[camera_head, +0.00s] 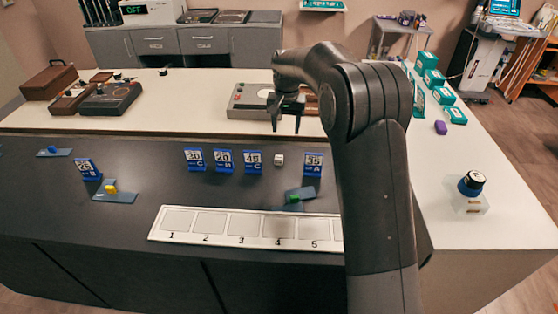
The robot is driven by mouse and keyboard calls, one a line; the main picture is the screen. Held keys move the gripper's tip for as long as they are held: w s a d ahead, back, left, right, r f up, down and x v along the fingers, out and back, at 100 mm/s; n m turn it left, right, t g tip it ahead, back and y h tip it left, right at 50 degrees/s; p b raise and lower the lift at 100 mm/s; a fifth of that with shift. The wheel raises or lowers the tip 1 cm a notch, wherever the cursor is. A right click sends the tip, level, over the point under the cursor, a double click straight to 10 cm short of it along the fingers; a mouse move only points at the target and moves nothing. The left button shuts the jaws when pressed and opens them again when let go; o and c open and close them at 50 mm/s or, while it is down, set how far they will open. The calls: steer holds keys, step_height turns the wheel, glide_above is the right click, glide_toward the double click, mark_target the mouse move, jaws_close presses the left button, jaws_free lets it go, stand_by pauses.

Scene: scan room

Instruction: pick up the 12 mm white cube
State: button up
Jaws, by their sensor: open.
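A small white cube (279,160) sits on the dark tabletop, between a blue number card on its left and the blue "A" card (313,164) on its right. My gripper (286,128) hangs above and beyond the cube, fingers pointing down and apart, with nothing visible between them. It is near the control box at the back of the table. My arm comes from the right front and covers part of the table to the right of the cube.
Blue number cards (223,160) stand left of the cube. A white numbered strip (245,228) lies in front. Blue plates carry a green block (293,198) and a yellow block (110,189). A grey control box (248,101) is behind. Dark surface between cube and strip is mostly clear.

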glide_above(278, 160)
step_height(278, 160, down, 6)
steer(key=shift+g, duration=0.3)
step_height(278, 160, down, 10)
steer(key=shift+f, duration=0.25)
steer(key=shift+c, duration=0.4)
steer(key=c, duration=1)
steer(key=shift+o, duration=0.2)
